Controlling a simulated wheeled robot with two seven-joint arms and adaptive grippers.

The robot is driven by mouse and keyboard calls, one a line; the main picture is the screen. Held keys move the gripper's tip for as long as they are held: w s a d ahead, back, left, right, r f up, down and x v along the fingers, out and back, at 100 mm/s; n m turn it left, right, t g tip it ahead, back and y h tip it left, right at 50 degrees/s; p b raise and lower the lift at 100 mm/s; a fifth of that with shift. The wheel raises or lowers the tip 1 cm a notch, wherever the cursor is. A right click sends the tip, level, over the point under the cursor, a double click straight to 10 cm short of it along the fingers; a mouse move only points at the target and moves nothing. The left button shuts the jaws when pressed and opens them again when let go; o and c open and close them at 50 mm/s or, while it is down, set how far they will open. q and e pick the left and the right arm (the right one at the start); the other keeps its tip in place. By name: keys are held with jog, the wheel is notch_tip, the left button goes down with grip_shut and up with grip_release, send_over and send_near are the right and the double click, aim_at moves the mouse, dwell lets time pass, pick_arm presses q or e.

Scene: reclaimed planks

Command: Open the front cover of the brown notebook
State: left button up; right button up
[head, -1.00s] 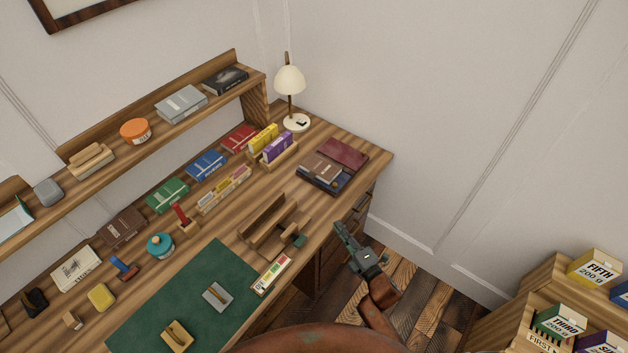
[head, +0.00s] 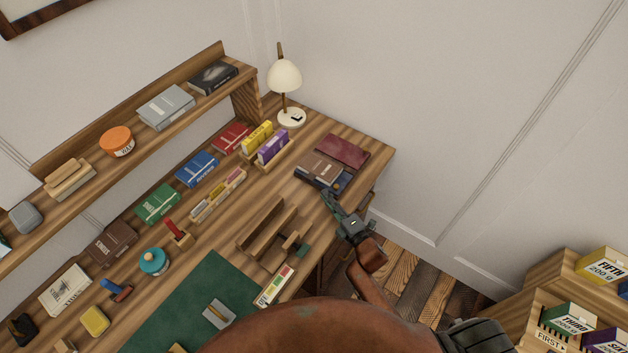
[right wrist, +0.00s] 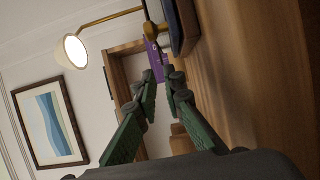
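A dark blue book edge (right wrist: 181,27) shows beyond the fingertips there. My left gripper is not in view.
A white lamp (head: 285,76) stands behind the stack. A purple box (head: 273,146) and a yellow box (head: 256,137) stand in a holder left of it. A wooden rack (head: 268,232) sits nearer. Floor is free right of the desk.

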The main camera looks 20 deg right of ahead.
aim_at(313, 180)
jog(key=x, duration=0.4)
jog(key=shift+a+f, duration=0.1)
jog(key=shift+a, duration=0.05)
jog(key=x, duration=0.4)
jog(key=shift+b, duration=0.35)
jog(key=shift+w, duration=0.2)
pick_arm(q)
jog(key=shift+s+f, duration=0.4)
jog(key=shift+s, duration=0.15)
pick_arm(e)
grip_shut()
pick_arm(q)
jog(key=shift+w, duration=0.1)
